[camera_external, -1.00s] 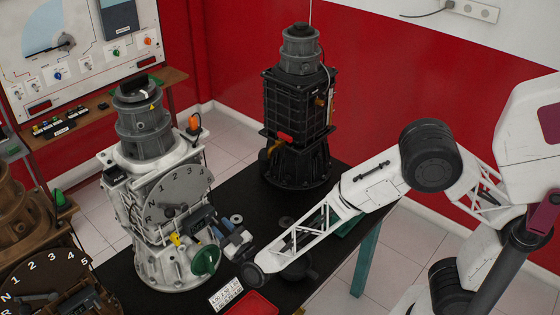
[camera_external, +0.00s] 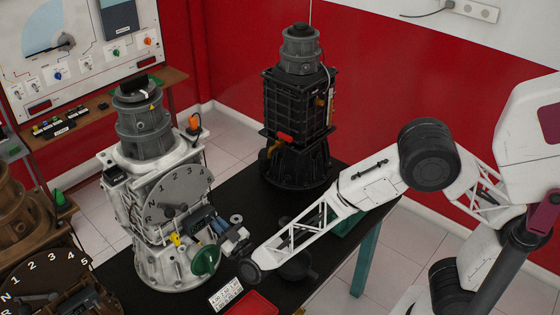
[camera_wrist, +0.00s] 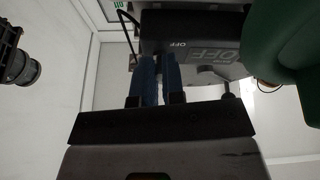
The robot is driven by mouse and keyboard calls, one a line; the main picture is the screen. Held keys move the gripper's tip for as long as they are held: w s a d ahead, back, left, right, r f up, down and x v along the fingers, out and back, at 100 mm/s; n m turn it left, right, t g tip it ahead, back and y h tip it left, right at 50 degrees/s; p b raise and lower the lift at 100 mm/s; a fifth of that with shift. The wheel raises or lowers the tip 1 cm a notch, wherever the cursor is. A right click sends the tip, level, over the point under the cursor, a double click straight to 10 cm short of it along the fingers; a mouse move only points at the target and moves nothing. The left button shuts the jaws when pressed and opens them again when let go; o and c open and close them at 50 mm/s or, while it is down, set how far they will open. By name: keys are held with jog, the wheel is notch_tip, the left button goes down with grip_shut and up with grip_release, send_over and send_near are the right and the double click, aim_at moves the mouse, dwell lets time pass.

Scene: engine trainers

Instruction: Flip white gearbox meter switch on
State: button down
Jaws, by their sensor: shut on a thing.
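The white gearbox (camera_external: 122,205) stands upright on the black table, with a grey numbered dial (camera_external: 180,190) on its front. Its dark meter (camera_external: 202,216) is mounted below the dial; in the wrist view the meter (camera_wrist: 195,30) carries the word OFF. My gripper (camera_external: 221,227) is at the meter's front right side. In the wrist view the blue fingers of my gripper (camera_wrist: 157,75) are close together against the meter's lower edge, shut on its switch. The switch is hidden between the fingers, so its position cannot be seen.
A green round knob (camera_external: 206,261) sits just below my gripper and looms at the right in the wrist view (camera_wrist: 290,45). A brown gearbox (camera_external: 25,225) stands at the left, a black one (camera_external: 297,110) behind. A red tray (camera_external: 255,303) lies in front.

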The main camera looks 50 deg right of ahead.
jog(key=shift+r, duration=0.1)
jog(key=shift+s+r+g, duration=0.1)
jog(key=shift+r+g, duration=0.25)
jog(key=shift+g, duration=0.75)
jog(key=shift+r+g, duration=0.3)
jog(key=shift+g, duration=0.8)
jog(key=shift+r+g, duration=0.25)
jog(key=shift+g, duration=0.65)
jog(key=shift+r+g, duration=0.25)
jog(key=shift+g, duration=0.65)
jog(key=c, duration=1.2)
grip_release()
